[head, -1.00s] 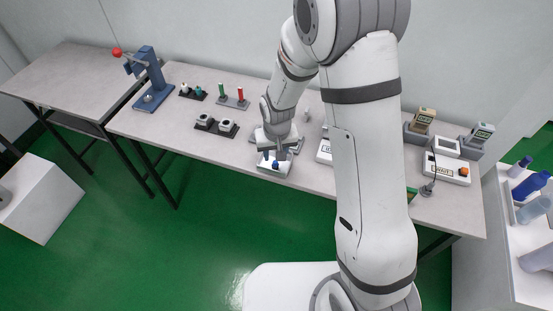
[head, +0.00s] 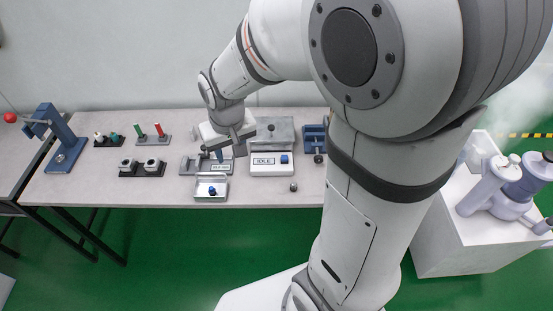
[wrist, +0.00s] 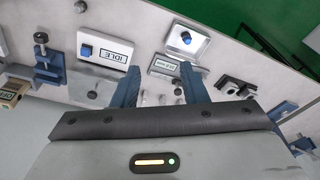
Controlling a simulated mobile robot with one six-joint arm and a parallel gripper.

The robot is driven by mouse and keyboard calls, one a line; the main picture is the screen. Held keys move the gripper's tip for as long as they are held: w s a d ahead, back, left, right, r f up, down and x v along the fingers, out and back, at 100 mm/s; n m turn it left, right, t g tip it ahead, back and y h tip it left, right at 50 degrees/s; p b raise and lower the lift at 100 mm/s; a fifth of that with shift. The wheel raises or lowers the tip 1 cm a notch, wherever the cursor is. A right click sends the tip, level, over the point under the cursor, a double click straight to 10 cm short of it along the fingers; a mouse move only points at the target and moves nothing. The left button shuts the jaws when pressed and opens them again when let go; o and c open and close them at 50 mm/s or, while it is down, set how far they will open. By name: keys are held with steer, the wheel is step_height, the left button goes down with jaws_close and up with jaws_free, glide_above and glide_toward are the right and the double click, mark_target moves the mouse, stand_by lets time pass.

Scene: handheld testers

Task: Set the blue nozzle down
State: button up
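The blue nozzle (head: 212,191) is a small blue piece in a shallow silver tray (head: 205,199) at the table's front edge. In the wrist view it shows as a blue spot (wrist: 186,38) on the pale tray (wrist: 199,45), beyond my fingertips. My gripper (head: 229,153) is behind the tray, over a grey fixture (head: 190,163) with a label plate. In the wrist view my gripper (wrist: 161,76) has its two blue fingers spread apart, with no held object visible between them. The nozzle is apart from the fingers.
A white box reading IDLE with a blue button (head: 272,170) is right of the tray. A metal plate (head: 283,125) and a blue clamp (head: 313,140) stand behind and right.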

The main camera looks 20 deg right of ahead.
steer(key=s+d+r, duration=0.3)
steer(key=s, duration=0.3)
steer(key=s+d+r+m, duration=0.1)
steer(key=s+d+r, duration=0.3)
steer(key=s, duration=0.2)
steer(key=shift+s+d+t, duration=0.2)
steer(key=shift+s+t, duration=0.15)
steer(key=shift+t, duration=0.05)
